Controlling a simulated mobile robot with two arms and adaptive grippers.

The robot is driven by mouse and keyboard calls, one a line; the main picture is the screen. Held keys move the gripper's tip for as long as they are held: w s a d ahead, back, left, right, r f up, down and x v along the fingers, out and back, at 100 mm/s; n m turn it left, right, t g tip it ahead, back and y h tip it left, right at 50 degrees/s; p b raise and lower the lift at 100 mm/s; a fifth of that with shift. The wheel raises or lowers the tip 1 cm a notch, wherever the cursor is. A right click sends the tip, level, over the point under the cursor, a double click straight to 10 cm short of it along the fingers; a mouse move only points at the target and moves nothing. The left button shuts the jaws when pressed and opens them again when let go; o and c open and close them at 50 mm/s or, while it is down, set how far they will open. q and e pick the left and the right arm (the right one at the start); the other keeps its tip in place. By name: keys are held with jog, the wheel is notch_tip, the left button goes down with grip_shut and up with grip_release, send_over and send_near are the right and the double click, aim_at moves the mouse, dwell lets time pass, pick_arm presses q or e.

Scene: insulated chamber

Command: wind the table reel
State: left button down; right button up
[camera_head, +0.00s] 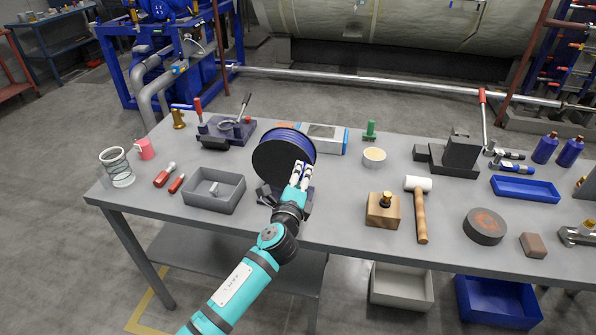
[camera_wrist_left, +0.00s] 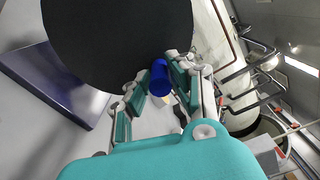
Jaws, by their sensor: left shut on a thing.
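The table reel (camera_head: 272,160) is a black disc-sided drum with a blue winding, standing upright on the grey workbench left of the middle. Its dark side disc fills the upper left of the left wrist view (camera_wrist_left: 105,40). My left gripper (camera_head: 301,176) is at the right side of the disc. In the left wrist view its fingers are shut on the reel's blue crank handle (camera_wrist_left: 160,78), close to the disc's lower right edge. The gripper hides the handle in the head view. My right gripper is not in view.
A grey open bin (camera_head: 214,203) stands left of the reel. A wooden block (camera_head: 382,212) and a mallet (camera_head: 420,215) lie to the right, with a round tin (camera_head: 374,156) behind. A purple-based clamp (camera_head: 228,130) stands behind left. The bench's front edge (camera_head: 340,249) runs below my arm.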

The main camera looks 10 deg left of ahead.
pick_arm(q)
jog(key=shift+d+f+m, duration=0.1)
jog(key=shift+f+m, duration=0.35)
jog(key=shift+m, duration=0.35)
jog(key=c, duration=1.2)
grip_release()
jog(key=shift+o, duration=0.2)
jog(key=shift+s+d, duration=0.1)
jog(key=shift+s, duration=0.25)
jog(key=s+a, duration=0.1)
jog(key=s, duration=1)
